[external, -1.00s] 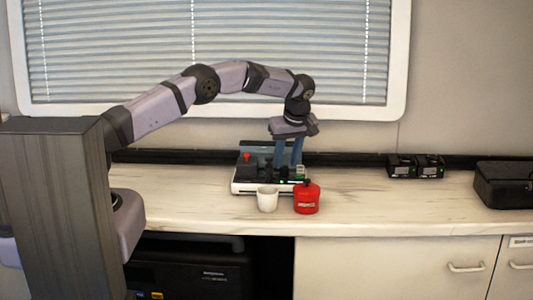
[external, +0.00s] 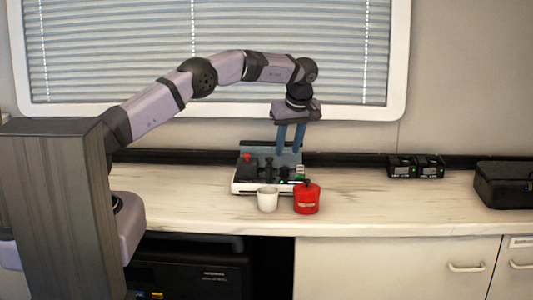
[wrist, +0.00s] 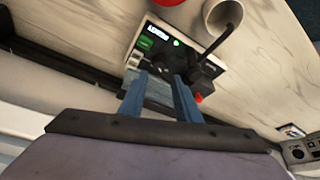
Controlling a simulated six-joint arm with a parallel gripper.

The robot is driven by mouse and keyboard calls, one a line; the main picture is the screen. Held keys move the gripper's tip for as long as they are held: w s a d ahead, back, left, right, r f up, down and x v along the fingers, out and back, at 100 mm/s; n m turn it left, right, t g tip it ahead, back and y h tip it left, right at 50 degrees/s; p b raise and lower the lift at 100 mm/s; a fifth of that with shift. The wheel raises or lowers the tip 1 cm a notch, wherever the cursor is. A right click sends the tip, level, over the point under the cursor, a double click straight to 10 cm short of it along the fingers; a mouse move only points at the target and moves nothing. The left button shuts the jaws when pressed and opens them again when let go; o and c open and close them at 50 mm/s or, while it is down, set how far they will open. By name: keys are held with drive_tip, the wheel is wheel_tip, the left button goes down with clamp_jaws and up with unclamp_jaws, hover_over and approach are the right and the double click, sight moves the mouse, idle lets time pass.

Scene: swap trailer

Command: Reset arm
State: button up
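My gripper (external: 289,151) hangs in the air above the control device on the counter, its two blue fingers pointing down. The fingers also show in the wrist view (wrist: 160,78), apart with a gap between them, so it is open, and I see nothing held. The control device (external: 243,187) is a white-based box with black levers, a red knob and a green light. In the wrist view the device (wrist: 205,58) lies beyond the fingertips, with a long black lever rising from it.
A white cup (external: 267,201) and a red canister (external: 306,200) stand in front of the device. A blind-covered window (external: 140,55) is behind my arm.

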drive_tip(key=s+a+r+m+g+p, duration=0.1)
drive_tip(key=a+r+p, duration=0.15)
drive_tip(key=a, duration=0.95)
drive_tip(key=a+r+m+g+p, duration=0.15)
drive_tip(key=a+r, duration=0.25)
drive_tip(key=a, duration=0.7)
drive_tip(key=s+a+m+g+h+p, duration=0.1)
drive_tip(key=s+a+p, duration=0.2)
drive_tip(key=s+a, duration=0.7)
drive_tip(key=s+a+m+g+h+p, duration=0.1)
drive_tip(key=s+a+p, duration=0.1)
drive_tip(key=s+a, duration=0.8)
wheel_tip(320, 180, down, 20)
drive_tip(key=s+d+b, duration=0.2)
drive_tip(key=b, duration=1.7)
drive_tip(key=shift+d, duration=0.2)
drive_tip(key=shift+r+t, duration=0.15)
drive_tip(key=shift+t, duration=0.1)
